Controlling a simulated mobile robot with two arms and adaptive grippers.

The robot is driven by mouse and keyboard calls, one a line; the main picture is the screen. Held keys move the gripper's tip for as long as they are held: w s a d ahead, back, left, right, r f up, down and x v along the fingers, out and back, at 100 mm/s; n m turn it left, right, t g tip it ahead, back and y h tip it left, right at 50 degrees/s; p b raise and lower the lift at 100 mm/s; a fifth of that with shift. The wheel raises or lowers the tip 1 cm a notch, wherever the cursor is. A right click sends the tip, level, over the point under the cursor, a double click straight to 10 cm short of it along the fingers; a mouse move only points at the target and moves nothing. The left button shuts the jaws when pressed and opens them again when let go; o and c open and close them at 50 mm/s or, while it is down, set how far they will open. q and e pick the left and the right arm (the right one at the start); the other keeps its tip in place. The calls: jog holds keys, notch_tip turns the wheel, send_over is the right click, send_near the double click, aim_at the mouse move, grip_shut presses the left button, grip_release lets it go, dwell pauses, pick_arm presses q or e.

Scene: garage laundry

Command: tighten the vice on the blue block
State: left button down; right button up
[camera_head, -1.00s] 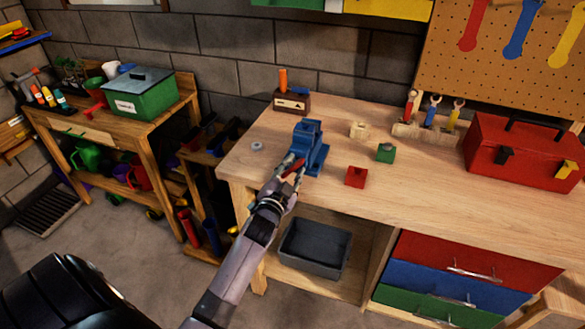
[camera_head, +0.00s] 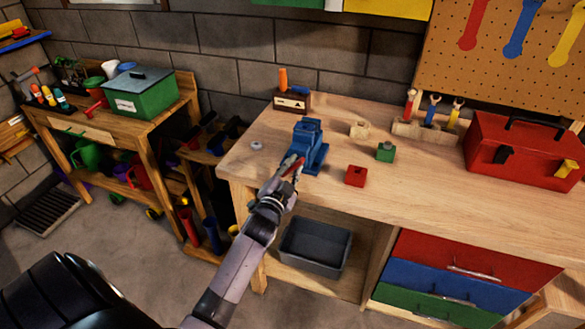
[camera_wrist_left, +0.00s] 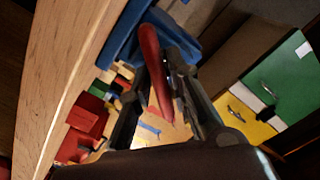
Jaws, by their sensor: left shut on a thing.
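The blue vice (camera_head: 309,150) stands at the front left edge of the wooden workbench (camera_head: 420,200). Its blue body also shows at the top of the left wrist view (camera_wrist_left: 122,38). I cannot clearly tell a separate blue block from the blue vice. My left gripper (camera_head: 293,166) is at the vice's front, shut on the red handle (camera_wrist_left: 154,68). In the left wrist view the handle lies between the dark fingers. My right gripper is not in view.
On the bench are a red block (camera_head: 356,177), a green block (camera_head: 386,152), a wooden piece (camera_head: 359,129), a small grey ring (camera_head: 256,145) and a red toolbox (camera_head: 520,150). A grey bin (camera_head: 315,248) sits below. The bench's front middle is clear.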

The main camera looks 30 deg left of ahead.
pick_arm(q)
jog(key=m, duration=0.3)
jog(key=shift+f+m, duration=0.1)
jog(key=shift+m, duration=0.2)
jog(key=c, duration=1.9)
grip_release()
jog(key=shift+o, duration=1.3)
jog(key=shift+s, duration=0.1)
jog(key=v, duration=1.2)
